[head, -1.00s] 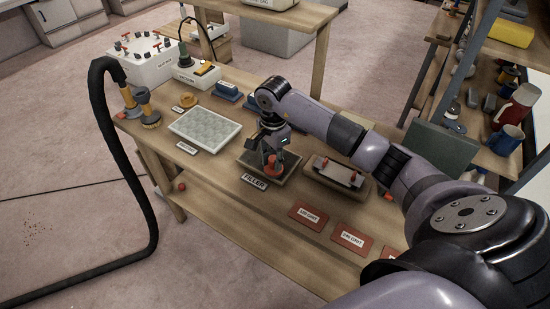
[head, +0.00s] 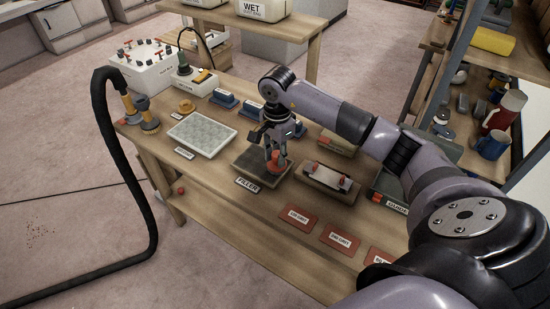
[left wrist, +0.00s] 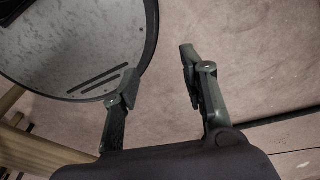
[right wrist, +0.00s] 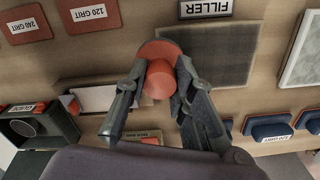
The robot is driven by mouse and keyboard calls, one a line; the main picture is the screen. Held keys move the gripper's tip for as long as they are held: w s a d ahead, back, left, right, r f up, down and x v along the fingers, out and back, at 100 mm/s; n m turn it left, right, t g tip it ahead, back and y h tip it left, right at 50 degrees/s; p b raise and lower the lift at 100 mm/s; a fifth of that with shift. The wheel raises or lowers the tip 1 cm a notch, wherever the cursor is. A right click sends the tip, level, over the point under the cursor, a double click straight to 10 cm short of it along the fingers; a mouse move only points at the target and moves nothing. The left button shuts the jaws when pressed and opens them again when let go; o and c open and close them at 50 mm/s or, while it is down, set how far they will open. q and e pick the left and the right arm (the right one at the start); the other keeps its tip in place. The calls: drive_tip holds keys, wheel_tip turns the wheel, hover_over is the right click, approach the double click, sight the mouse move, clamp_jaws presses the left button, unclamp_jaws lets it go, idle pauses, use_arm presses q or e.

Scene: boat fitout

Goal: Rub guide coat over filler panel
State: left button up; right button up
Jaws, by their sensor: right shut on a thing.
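The filler panel (head: 250,160) is a dark grey slab on the bench behind its FILLER label (head: 247,184); it also shows in the right wrist view (right wrist: 228,60), with a dark, slightly uneven surface. My right gripper (head: 274,150) points down at the panel's right side. It is shut on the knob of a red round applicator (right wrist: 158,82), which also shows in the head view (head: 277,169). The applicator is at the panel's right edge; whether it touches the surface is hard to tell. My left gripper (left wrist: 160,75) is open and empty above the floor.
A long sanding block (head: 328,178) with red knobs lies right of the panel. Red grit sheets (head: 339,238) line the front edge. A black hose (head: 98,120) arches at the bench's left end.

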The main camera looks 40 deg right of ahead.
use_arm(q)
drive_tip(key=shift+s+a+r+p, duration=0.1)
drive_tip(key=shift+s+r+p, duration=0.1)
drive_tip(key=shift+s, duration=0.3)
drive_tip(key=shift+s+a+r+p, duration=0.1)
drive_tip(key=shift+s+r, duration=0.1)
drive_tip(key=shift+s, duration=0.25)
